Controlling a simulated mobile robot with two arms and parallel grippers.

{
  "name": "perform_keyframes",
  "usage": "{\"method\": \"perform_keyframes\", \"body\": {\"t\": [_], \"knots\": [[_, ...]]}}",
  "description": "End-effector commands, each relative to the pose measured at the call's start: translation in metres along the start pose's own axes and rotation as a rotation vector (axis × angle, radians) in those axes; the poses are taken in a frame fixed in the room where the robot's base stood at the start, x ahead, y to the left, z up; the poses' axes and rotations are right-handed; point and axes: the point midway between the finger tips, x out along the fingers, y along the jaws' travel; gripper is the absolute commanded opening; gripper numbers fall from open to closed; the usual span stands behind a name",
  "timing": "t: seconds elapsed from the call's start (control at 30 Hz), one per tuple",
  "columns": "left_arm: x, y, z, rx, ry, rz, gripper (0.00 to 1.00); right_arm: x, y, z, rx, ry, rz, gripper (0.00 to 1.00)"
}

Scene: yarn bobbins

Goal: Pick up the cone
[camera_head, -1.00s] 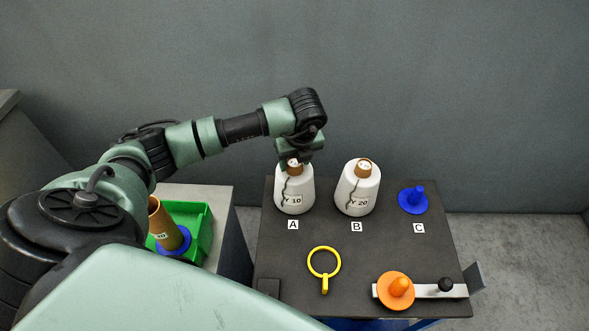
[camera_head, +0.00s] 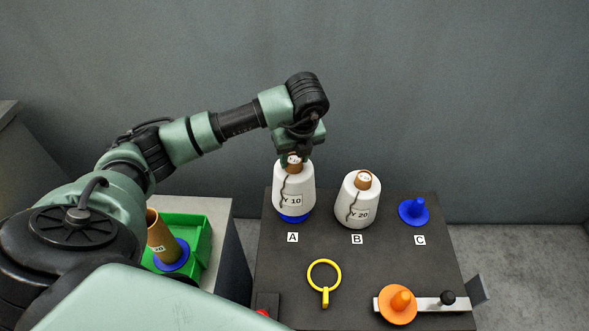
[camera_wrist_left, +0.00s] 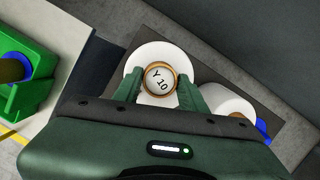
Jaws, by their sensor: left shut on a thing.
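The white yarn cone marked Y 10 (camera_head: 294,187) is upright above the blue holder at A (camera_head: 294,217), whose blue shows just below the cone's base. My left gripper (camera_head: 295,158) is shut on the brown top of this cone. In the left wrist view the cone's round top (camera_wrist_left: 159,79) sits between the two green fingers. A second white cone marked Y 20 (camera_head: 358,200) stands upright at B. My right gripper is not in view.
An empty blue holder (camera_head: 413,211) is at C. A yellow ring (camera_head: 324,276) and an orange holder (camera_head: 398,304) on a metal bar lie toward the front of the dark table (camera_head: 380,262). A green bin (camera_head: 203,235) with a brown tube (camera_head: 160,235) stands at left.

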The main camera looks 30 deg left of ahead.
Motion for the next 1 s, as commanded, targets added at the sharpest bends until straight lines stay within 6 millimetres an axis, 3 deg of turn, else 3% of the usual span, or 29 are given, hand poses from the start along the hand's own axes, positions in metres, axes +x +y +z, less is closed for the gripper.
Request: {"method": "perform_keyframes", "body": {"t": [0.33, 0.5, 0.7, 1.0], "knots": [[-0.094, -0.001, 0.028, -0.003, -0.006, -0.006, 0.0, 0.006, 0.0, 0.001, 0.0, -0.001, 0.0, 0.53], [-0.123, -0.001, 0.035, -0.002, -0.005, -0.005, 0.0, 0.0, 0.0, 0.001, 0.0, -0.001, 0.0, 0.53], [-0.135, -0.001, 0.038, -0.001, -0.002, -0.003, 0.0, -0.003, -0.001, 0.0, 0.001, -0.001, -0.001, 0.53], [-0.137, -0.001, 0.038, -0.002, -0.001, -0.003, 0.0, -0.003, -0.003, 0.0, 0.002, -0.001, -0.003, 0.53]]}}
